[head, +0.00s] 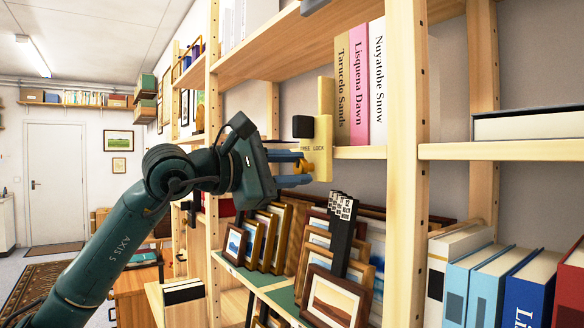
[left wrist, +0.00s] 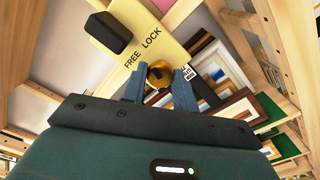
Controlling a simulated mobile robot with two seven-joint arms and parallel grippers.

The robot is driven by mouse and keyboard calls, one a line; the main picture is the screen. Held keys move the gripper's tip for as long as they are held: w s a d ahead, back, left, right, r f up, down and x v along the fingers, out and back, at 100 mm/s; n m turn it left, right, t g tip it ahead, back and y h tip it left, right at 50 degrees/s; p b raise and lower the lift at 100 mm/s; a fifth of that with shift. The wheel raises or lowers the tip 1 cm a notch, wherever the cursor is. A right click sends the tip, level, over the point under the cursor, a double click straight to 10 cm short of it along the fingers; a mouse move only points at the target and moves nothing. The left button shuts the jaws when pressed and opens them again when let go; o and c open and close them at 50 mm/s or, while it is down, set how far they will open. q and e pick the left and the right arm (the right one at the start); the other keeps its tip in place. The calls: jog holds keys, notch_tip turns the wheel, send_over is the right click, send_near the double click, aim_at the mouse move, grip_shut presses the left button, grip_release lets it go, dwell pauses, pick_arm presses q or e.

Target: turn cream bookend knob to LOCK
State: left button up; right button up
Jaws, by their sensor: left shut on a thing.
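The cream bookend (head: 325,100) stands at the shelf edge, left of the three upright books. It carries the words FREE and LOCK and a black block (head: 303,126). In the left wrist view the bookend (left wrist: 165,25) shows FREE on the left and LOCK on the right, above a round gold knob (left wrist: 159,70). A dark mark shows on the knob, but I cannot tell which word it points to. My left gripper (head: 302,170) has its blue fingers on either side of the knob and is shut on it. My right gripper is not in view.
Three upright books (head: 359,85) stand right of the bookend. Framed prints (head: 335,300) lean below the gripper, with a dark post bearing a checkered label (head: 342,225) among them. A wooden shelf upright (head: 405,160) stands to the right. Open room lies left of the arm.

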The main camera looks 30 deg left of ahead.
pick_arm(q)
jog(key=m, duration=0.4)
jog(key=shift+m, duration=1.2)
jog(key=o, duration=1)
jog(key=shift+c, duration=0.2)
